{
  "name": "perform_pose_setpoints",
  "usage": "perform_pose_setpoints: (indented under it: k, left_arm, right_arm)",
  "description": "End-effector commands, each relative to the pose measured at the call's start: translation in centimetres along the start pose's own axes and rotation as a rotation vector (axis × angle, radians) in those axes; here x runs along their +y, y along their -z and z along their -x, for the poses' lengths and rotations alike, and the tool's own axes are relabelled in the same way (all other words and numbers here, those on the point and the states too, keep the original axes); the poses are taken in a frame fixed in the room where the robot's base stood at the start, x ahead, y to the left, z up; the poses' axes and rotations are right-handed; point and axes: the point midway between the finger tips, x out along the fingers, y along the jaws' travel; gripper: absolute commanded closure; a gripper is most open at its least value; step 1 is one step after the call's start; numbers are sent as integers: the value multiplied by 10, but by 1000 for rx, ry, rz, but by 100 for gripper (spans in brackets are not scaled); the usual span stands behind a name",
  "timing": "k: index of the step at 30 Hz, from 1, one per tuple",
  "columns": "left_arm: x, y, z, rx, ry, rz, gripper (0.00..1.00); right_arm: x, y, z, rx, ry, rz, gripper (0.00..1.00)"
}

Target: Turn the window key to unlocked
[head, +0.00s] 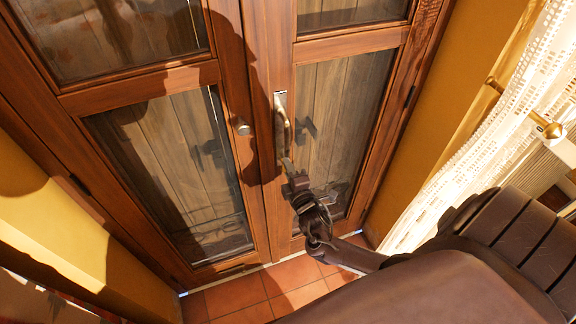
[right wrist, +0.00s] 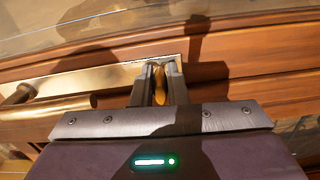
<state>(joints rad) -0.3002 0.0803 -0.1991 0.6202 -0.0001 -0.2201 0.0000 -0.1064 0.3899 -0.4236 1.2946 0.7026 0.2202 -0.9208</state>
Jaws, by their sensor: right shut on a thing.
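The window is a pair of glazed wooden leaves. A long brass lock plate (head: 280,100) with a curved handle (head: 287,132) is on the right leaf near the centre joint. In the right wrist view the handle (right wrist: 48,107) lies left of my fingers, apart from them. The brass window key (right wrist: 159,86) stands between the two grey fingers at the plate's right end. My right gripper (head: 287,167) is shut on the key, below the handle; it also shows in the right wrist view (right wrist: 159,80). In the head view the key is hidden. My left gripper is out of view.
A round knob (head: 242,128) sits on the left leaf. Glass panes (head: 178,165) fill both leaves. A white lace curtain (head: 480,130) and a brass rod end (head: 547,126) are at the right. Tiled floor (head: 236,294) shows below.

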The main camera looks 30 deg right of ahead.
Motion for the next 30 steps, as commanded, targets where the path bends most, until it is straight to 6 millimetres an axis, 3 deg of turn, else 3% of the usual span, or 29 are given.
perform_pose_setpoints:
  k: [22, 23, 24, 30]
  left_arm:
    - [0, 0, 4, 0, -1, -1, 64]
    - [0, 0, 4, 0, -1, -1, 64]
    - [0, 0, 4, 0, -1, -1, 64]
    - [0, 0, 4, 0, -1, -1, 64]
  right_arm:
    - [0, 1, 0, 2, 2, 85, 100]
    - [0, 1, 0, 2, 2, 85, 84]
    - [0, 1, 0, 2, 2, 85, 79]
    - [0, 0, 0, 1, 1, 85, 78]
